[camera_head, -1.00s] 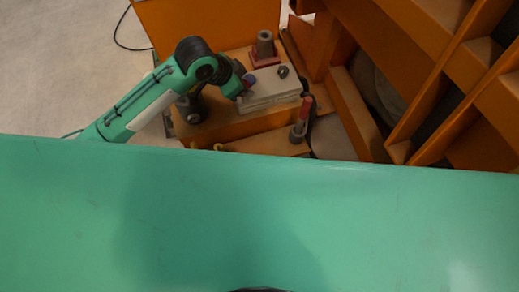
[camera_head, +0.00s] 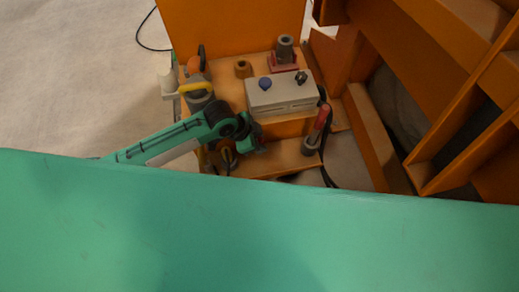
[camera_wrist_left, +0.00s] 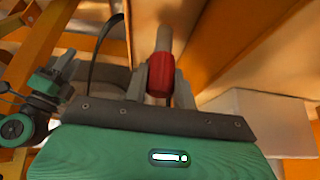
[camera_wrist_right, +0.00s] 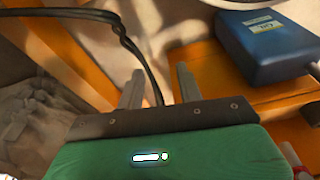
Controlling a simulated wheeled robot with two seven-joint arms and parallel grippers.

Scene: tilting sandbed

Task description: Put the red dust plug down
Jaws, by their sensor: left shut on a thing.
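The red dust plug (camera_wrist_left: 160,72) shows in the left wrist view as a short red cylinder between the two grey fingers, with a grey rod beyond it. My left gripper (camera_wrist_left: 160,88) is shut on it. In the head view my left gripper (camera_head: 258,146) is in front of the grey box (camera_head: 283,108), over the lower orange ledge (camera_head: 283,160); the plug cannot be made out there. Whether the plug touches anything beneath is unclear. My right gripper (camera_wrist_right: 160,90) is open and empty in the right wrist view; it is not seen in the head view.
A red-topped tool (camera_head: 322,116) stands in a grey holder (camera_head: 311,145) right of my left gripper. A grey cylinder on a red base (camera_head: 284,64) stands behind the box. The right wrist view shows a blue box (camera_wrist_right: 268,45) and a black cable (camera_wrist_right: 143,55).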

